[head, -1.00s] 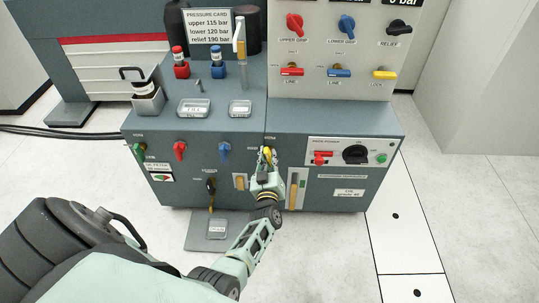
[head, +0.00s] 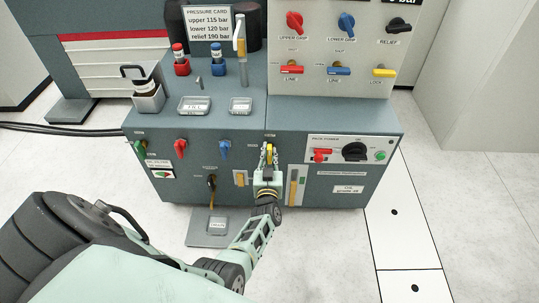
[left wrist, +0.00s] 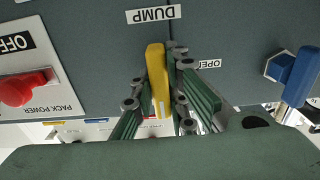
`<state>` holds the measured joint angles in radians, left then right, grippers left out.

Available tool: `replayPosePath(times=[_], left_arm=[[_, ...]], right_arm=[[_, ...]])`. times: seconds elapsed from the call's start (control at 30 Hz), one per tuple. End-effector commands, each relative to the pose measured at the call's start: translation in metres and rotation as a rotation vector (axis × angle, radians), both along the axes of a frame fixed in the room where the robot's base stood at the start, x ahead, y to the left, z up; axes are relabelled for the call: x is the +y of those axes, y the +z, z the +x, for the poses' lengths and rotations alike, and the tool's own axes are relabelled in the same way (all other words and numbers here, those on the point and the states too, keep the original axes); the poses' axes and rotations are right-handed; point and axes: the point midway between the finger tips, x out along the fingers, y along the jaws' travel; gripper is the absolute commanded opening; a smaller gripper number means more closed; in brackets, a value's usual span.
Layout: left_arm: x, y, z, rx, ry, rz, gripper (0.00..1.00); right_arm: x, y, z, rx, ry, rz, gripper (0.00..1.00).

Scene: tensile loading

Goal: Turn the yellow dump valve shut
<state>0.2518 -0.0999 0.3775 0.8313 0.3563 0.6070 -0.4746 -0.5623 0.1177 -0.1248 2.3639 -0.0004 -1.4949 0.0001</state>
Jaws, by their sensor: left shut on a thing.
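The yellow dump valve handle (head: 269,152) is on the front face of the blue-grey cabinet, just under its top edge. In the left wrist view the handle (left wrist: 157,78) stands nearly upright in the picture below the DUMP label (left wrist: 153,14), with an OPEN label (left wrist: 209,64) to its right. My left gripper (head: 268,158) is at the handle, its green-padded fingers (left wrist: 162,98) on either side of it, shut on it. The fingers partly hide the handle in the head view. My right gripper is not in view.
A blue valve handle (head: 224,149) and a red one (head: 180,148) are to the left on the same face. A pack power panel with a red switch (head: 319,155) and black knob (head: 355,152) is to the right. Below stands a drain tray (head: 200,239) on the floor.

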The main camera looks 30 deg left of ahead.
Motion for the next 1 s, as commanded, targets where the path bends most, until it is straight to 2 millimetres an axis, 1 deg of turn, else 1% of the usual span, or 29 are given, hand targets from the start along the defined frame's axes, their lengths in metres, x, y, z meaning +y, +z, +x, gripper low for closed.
replayPosePath(times=[0.13,0.17,0.3,0.37,0.63,0.77,0.87,1.0], left_arm=[[-0.001,-0.001,-0.001,0.002,-0.001,-0.002,0.0],[-0.001,-0.001,-0.001,0.002,-0.001,-0.002,0.16],[-0.001,-0.001,0.0,0.001,-0.001,-0.003,0.28],[-0.001,-0.001,0.0,0.001,-0.001,-0.003,0.33],[0.0,0.0,0.0,-0.002,0.0,-0.003,0.33],[0.0,-0.001,0.0,-0.025,-0.001,-0.041,0.33],[0.0,-0.002,0.0,-0.077,-0.002,-0.126,0.33],[0.0,-0.005,-0.001,-0.204,-0.003,-0.33,0.33]], right_arm=[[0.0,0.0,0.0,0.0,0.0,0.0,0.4],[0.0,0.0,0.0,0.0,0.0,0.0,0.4],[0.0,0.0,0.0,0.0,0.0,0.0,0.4],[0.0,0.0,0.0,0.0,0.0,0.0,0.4],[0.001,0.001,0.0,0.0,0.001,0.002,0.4],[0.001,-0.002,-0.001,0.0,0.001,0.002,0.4],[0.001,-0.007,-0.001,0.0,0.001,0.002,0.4],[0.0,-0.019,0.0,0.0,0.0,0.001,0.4]])
